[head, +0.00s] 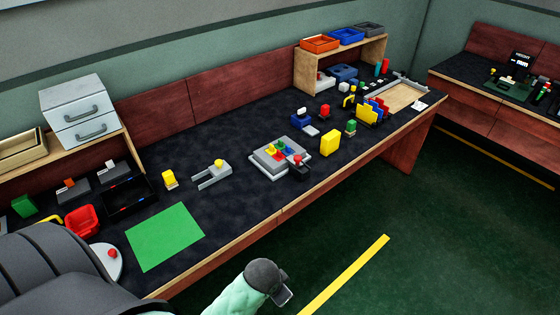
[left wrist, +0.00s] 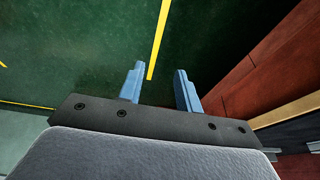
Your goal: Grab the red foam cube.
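I cannot surely pick out the red foam cube. One small red piece (head: 112,253) sits on a white round plate (head: 106,265) at the desk's near left, partly beside my body. Another small red piece (head: 298,159) is at the grey block in the desk's middle; both are too small to tell their shape. An arm of mine, seemingly the left, comes up from the bottom with its dark gripper (head: 281,296) over the floor, apart from the desk. In the left wrist view my left gripper (left wrist: 157,82) has its two blue fingers apart, with nothing between them.
The long dark desk (head: 230,215) has a green mat (head: 165,236), a red bin (head: 82,222), a black tray (head: 130,190) and a grey block set (head: 280,155). A grey drawer box (head: 80,110) stands on the left shelf. The green floor (head: 400,240) is clear.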

